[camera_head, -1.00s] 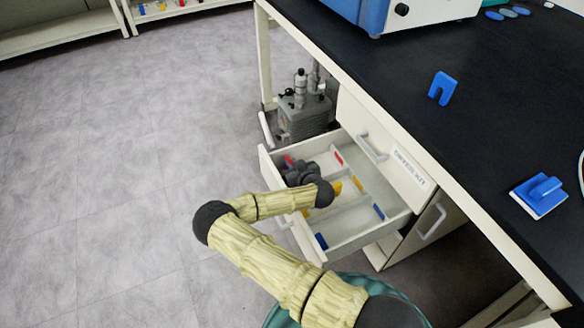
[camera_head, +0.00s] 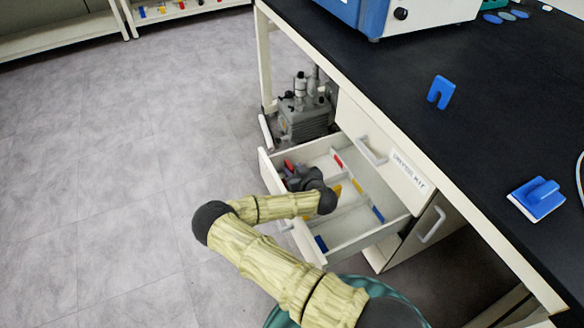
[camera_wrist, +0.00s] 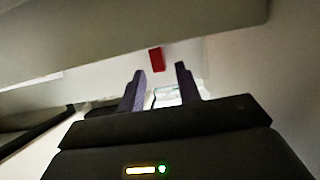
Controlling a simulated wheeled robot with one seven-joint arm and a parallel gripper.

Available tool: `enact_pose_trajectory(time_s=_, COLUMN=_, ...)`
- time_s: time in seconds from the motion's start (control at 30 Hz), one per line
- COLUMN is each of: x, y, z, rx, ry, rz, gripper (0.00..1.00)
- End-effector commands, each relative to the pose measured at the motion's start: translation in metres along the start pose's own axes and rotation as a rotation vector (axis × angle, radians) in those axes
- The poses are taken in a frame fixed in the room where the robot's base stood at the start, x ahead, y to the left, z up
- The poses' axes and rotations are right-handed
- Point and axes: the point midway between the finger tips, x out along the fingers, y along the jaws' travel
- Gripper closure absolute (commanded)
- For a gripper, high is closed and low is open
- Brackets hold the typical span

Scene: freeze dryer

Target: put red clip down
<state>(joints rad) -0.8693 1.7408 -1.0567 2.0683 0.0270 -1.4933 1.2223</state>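My gripper (camera_wrist: 160,78) is open in the wrist view, with two dark fingers apart and no clip visible between them. A small red piece (camera_wrist: 156,59) shows beyond the fingertips, against a pale surface; I cannot tell whether it is the clip or a label. In the head view my gripper (camera_head: 303,177) is low inside the open drawer (camera_head: 352,228), at its left part. A red piece (camera_head: 289,165) shows just beside the gripper there, partly hidden by it. A red mark (camera_head: 338,158) is on the drawer's back wall.
The drawer has dividers, a yellow piece (camera_head: 337,191) and a blue piece (camera_head: 321,243). A pump (camera_head: 303,115) stands behind the drawer. The floor at left is clear.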

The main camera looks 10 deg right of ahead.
Motion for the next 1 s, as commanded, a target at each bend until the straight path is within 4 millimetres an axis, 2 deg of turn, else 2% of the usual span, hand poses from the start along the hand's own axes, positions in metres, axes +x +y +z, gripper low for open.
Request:
enact_pose_trajectory(time_s=0.2, x=-0.039, y=0.001, z=-0.003, rx=0.002, ry=-0.001, rz=0.005, gripper=0.66)
enact_pose_trajectory(time_s=0.33, x=-0.053, y=0.001, z=-0.001, rx=0.001, ry=-0.002, rz=0.003, gripper=0.66)
enact_pose_trajectory(time_s=1.0, x=-0.057, y=0.001, z=-0.001, rx=0.001, ry=0.000, rz=0.004, gripper=0.66)
